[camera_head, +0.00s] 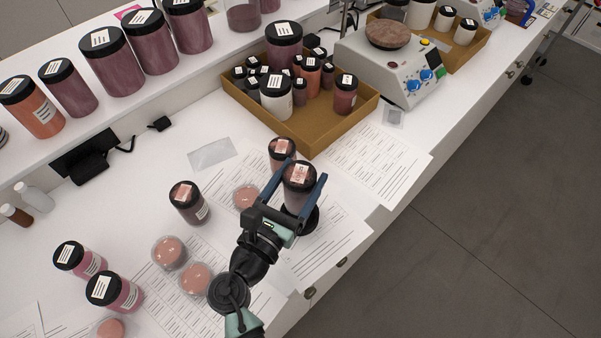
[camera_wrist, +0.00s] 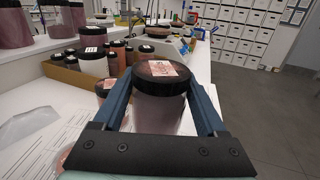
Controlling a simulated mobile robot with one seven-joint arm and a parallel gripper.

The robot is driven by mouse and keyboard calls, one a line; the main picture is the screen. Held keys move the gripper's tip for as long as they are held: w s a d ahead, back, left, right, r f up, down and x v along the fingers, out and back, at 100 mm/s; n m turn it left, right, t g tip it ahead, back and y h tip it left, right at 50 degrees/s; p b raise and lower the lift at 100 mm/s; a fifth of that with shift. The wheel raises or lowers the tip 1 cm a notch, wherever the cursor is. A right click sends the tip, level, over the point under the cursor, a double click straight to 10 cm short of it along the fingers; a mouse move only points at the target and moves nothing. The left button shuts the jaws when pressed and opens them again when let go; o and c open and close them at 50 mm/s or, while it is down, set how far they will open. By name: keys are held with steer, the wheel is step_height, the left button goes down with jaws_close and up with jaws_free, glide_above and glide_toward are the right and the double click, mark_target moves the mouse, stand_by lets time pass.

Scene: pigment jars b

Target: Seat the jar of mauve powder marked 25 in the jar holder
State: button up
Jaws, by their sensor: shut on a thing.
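My gripper (camera_head: 306,170) is shut on a dark-lidded jar (camera_head: 296,201) of mauve powder, a finger on each side of it. The jar is roughly upright, with a pinkish label on its lid; I cannot read the number. In the wrist view the jar (camera_wrist: 164,112) fills the space between the blue fingers, and its base is hidden behind the gripper. A black round piece, seemingly the jar holder (camera_head: 311,219), shows just below the jar on the papers. I cannot tell whether the jar's base is inside it or above it.
A lidded jar (camera_head: 282,153) stands close behind the held jar. Another dark jar (camera_head: 188,203) and a clear dish of pink powder (camera_head: 246,196) lie to the left. A cardboard tray (camera_head: 318,136) of jars stands behind. The counter's front edge is close on the right.

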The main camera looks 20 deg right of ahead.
mark_target(293, 210)
steer(key=shift+f+b, duration=1.15)
steer(key=shift+f, duration=0.7)
steer(key=shift+f+b, duration=0.8)
steer(key=shift+f, duration=1)
stand_by(0.8)
steer(key=o, duration=1.5)
steer(key=shift+c, duration=0.2)
steer(key=shift+a, duration=0.1)
steer(key=b+v, duration=0.1)
steer(key=v, duration=1.2)
steer(key=shift+r, duration=0.15)
steer(key=shift+w, duration=0.1)
